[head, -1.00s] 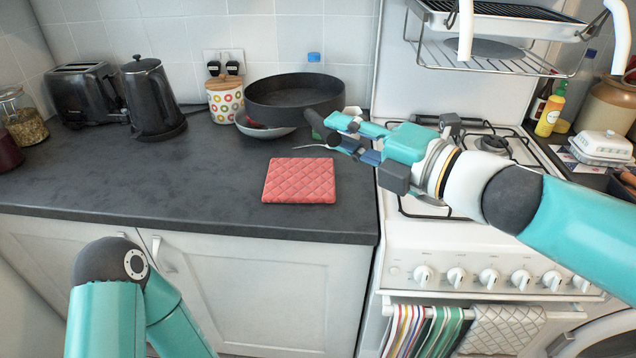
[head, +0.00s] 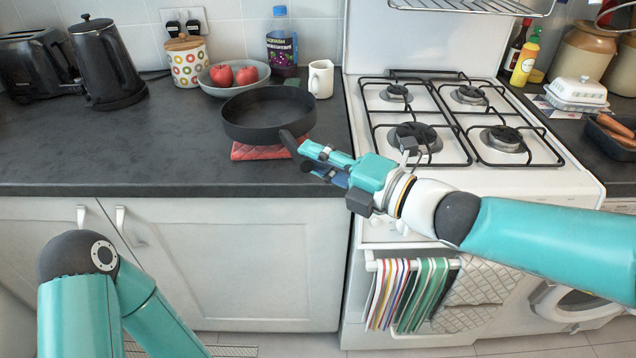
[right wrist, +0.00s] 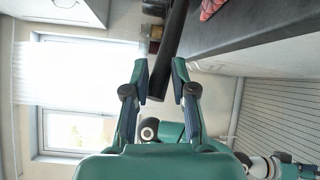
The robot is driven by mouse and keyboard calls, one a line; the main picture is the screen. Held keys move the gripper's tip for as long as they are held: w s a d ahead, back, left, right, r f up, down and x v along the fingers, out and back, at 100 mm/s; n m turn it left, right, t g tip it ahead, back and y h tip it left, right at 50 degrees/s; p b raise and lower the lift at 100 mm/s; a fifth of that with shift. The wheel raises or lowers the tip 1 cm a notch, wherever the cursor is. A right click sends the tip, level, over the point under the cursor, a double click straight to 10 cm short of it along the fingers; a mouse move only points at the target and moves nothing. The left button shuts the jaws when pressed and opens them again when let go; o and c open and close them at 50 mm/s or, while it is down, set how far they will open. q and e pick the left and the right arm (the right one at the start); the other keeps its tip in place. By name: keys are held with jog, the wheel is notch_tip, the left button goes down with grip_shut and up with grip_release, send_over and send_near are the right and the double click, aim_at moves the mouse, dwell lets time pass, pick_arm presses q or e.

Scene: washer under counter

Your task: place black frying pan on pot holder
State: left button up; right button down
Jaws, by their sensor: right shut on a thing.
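The black frying pan (head: 266,112) is over the red quilted pot holder (head: 262,150) near the counter's front edge in the head view. The pan hides most of the pot holder; whether it touches the cloth or hovers just above, I cannot tell. My right gripper (head: 312,160) is shut on the pan's handle (head: 289,141), which points toward the front right. In the right wrist view the dark handle (right wrist: 168,55) runs between the fingers (right wrist: 160,83), and a corner of the pot holder (right wrist: 211,8) shows at the top. My left gripper is not in view; only my left arm shows.
A bowl (head: 233,88) with red apples, a dark bottle (head: 281,45) and a white mug (head: 320,78) stand behind the pan. A kettle (head: 105,62) and a toaster (head: 40,65) stand at the left. The gas stove (head: 460,120) is at the right.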

notch_tip(320, 180, down, 4)
jog(key=shift+b, duration=0.5)
jog(key=c, duration=1)
grip_release()
jog(key=shift+f, duration=0.1)
jog(key=shift+o, duration=0.2)
